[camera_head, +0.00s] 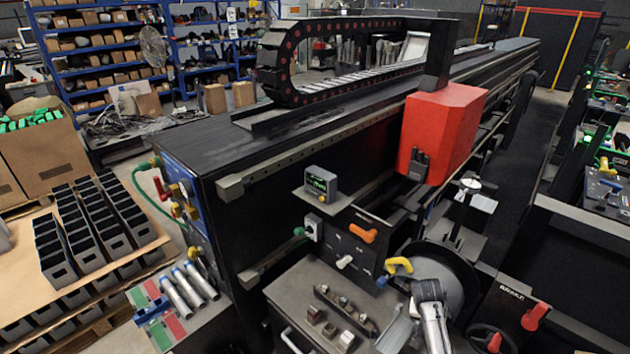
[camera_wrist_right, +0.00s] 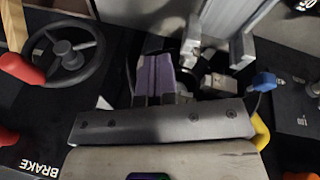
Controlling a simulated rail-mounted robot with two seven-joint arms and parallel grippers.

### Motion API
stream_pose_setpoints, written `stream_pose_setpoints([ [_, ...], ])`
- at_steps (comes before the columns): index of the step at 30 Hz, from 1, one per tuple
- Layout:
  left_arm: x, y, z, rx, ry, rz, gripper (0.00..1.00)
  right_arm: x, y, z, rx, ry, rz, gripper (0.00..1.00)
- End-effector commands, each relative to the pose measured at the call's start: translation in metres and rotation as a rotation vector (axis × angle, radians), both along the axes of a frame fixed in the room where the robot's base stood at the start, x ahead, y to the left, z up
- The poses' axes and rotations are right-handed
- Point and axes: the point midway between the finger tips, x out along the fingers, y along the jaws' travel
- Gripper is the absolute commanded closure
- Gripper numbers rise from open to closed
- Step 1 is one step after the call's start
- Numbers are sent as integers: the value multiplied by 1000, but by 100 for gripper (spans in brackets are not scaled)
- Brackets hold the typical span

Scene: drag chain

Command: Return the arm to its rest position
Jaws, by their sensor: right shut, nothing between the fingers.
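My right arm (camera_head: 436,325) comes in from the bottom edge in the head view, right of centre. Its dark gripper (camera_head: 427,290) is over the front of a large dark round drum, close to the yellow handle (camera_head: 398,265). In the right wrist view the gripper fingers (camera_wrist_right: 155,75) appear together, with nothing seen held. The grey bar with screws (camera_wrist_right: 165,121) crosses in front of them. My left gripper and left arm are not in view.
A handwheel (camera_head: 493,338) and red BRAKE lever (camera_head: 536,316) are at the right; the handwheel (camera_wrist_right: 66,50) also shows in the wrist view. A grey bench (camera_head: 300,290) with small parts lies left of the arm. The red block (camera_head: 440,130) is behind.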

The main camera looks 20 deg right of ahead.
Motion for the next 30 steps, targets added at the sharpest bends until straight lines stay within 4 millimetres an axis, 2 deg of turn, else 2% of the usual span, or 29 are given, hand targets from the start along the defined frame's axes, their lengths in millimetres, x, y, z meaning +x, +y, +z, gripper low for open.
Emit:
stream_pose_setpoints([
  [1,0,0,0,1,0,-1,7,16,7,30,-28,-70,87,100],
  [3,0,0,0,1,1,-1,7,30,22,64,-67,-150,219,100],
  [7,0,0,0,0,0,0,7,36,64,115,-144,-275,451,100],
  [11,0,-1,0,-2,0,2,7,18,123,146,-192,-380,654,100],
  [14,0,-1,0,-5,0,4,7,-12,176,158,-191,-453,784,100],
  [15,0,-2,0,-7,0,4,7,-29,198,159,-180,-475,837,100],
  [18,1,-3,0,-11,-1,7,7,-77,247,155,-132,-502,950,100],
  [21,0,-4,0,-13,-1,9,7,-121,277,142,-74,-481,1017,100],
  [24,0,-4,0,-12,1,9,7,-158,295,119,-10,-422,1052,100],
  [30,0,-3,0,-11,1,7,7,-219,308,74,101,-276,1063,100],
])
